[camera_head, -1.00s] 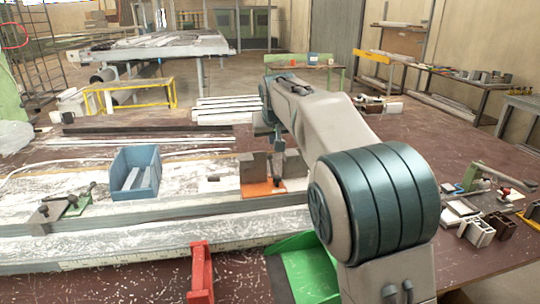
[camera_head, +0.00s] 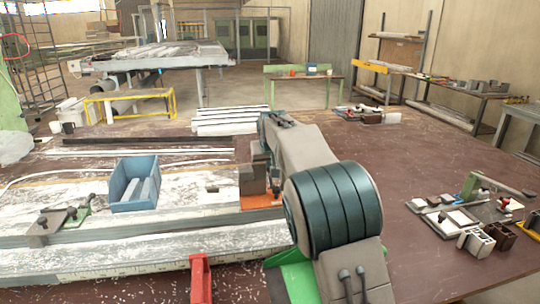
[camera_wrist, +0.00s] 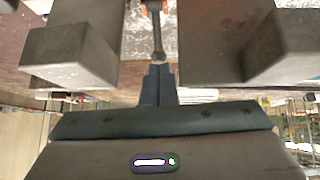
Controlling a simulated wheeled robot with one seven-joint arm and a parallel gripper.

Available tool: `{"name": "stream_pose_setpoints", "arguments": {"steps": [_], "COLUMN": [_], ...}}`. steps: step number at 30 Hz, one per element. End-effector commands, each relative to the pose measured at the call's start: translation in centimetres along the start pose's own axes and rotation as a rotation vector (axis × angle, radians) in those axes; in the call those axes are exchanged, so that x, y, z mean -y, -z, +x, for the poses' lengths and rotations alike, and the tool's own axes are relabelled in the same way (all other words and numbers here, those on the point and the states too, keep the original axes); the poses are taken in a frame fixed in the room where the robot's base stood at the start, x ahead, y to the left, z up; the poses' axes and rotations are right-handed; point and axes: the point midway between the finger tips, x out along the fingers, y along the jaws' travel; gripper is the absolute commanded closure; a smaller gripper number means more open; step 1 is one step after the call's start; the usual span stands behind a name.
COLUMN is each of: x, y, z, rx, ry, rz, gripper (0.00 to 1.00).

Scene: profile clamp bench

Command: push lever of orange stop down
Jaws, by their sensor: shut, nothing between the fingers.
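The orange stop (camera_head: 262,201) sits on the long white-scuffed bench rail, with a dark grey block (camera_head: 252,180) standing on it. My gripper (camera_head: 275,172) is over its right side, and my arm hides part of the stop there. In the wrist view my gripper's fingers (camera_wrist: 158,70) are together and empty. A dark lever rod (camera_wrist: 157,38) with orange at its far end lies straight ahead of the fingertips. Its near end is at the tips; I cannot tell whether they touch.
Grey blocks (camera_wrist: 70,55) flank the fingers in the wrist view. A blue bin (camera_head: 135,184) and another clamp (camera_head: 62,220) stand left on the bench. A red post (camera_head: 200,278) and a green part (camera_head: 292,278) are in front. Small parts (camera_head: 475,220) lie right.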

Motion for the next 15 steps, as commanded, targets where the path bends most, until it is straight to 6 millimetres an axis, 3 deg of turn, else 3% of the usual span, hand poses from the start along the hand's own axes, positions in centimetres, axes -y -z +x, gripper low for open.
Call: {"name": "stream_pose_setpoints", "arguments": {"steps": [4,15], "x": [-0.05,-0.03], "y": [-0.03,-0.02], "z": [1.11,1.31], "rx": [0.001,0.001], "ry": [0.000,0.000], "rz": [0.002,0.001], "gripper": [1.00,1.00]}}
